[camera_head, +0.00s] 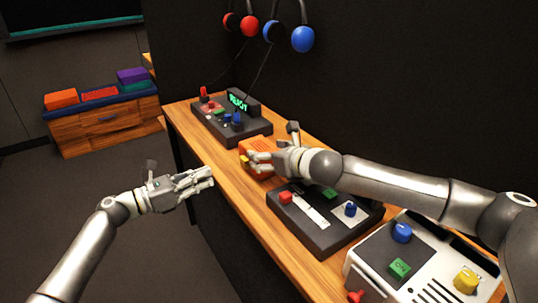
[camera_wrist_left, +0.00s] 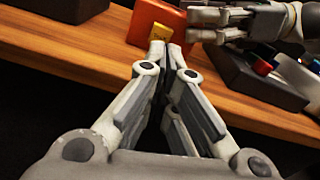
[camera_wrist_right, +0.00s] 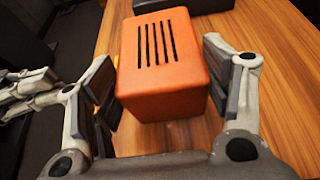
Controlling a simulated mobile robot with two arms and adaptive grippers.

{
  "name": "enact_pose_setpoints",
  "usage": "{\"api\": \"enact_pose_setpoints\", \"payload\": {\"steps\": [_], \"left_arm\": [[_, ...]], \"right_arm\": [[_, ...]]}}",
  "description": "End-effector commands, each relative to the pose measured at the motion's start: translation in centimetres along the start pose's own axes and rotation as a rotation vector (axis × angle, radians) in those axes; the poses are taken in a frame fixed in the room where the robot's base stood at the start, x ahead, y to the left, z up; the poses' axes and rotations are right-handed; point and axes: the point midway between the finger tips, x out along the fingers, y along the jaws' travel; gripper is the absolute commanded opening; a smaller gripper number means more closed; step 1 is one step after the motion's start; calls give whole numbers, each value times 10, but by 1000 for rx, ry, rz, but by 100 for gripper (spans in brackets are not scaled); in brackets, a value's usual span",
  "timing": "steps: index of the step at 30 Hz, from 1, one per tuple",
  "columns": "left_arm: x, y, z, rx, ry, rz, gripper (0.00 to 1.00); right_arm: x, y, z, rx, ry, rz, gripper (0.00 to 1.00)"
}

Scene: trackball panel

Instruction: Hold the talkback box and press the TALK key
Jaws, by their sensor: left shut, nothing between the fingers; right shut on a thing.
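The orange talkback box (camera_head: 257,147) stands on the wooden bench, with black slots in its top in the right wrist view (camera_wrist_right: 165,55). My right gripper (camera_head: 265,160) is shut on it, one finger on each side. A yellow key (camera_head: 244,160) is on the box's front face; it also shows in the left wrist view (camera_wrist_left: 161,32). Any lettering on it is too small to read. My left gripper (camera_head: 211,178) is shut and empty, in front of the bench edge and apart from the box. In its wrist view the fingertips (camera_wrist_left: 168,50) point towards the key.
A dark panel (camera_head: 215,127) with a lit green display stands behind the box. Another dark panel (camera_head: 310,232) and a white unit (camera_head: 430,285) with knobs stand nearer. Headphones (camera_head: 302,39) hang on the dark wall. The floor left of the bench is clear.

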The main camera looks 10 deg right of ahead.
Motion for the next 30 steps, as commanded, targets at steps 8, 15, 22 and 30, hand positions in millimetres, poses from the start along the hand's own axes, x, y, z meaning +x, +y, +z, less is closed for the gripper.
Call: {"api": "enact_pose_setpoints", "payload": {"steps": [8,15,22,30], "left_arm": [[2,0,4,-2,-17,11,0],[9,4,36,-46,-172,130,0],[6,11,64,-172,-338,310,0],[-5,15,61,-391,-420,521,0]], "right_arm": [[0,0,0,0,0,0,44],[0,0,0,0,0,0,44],[0,0,0,0,0,0,44],[0,0,0,0,0,0,44]]}}
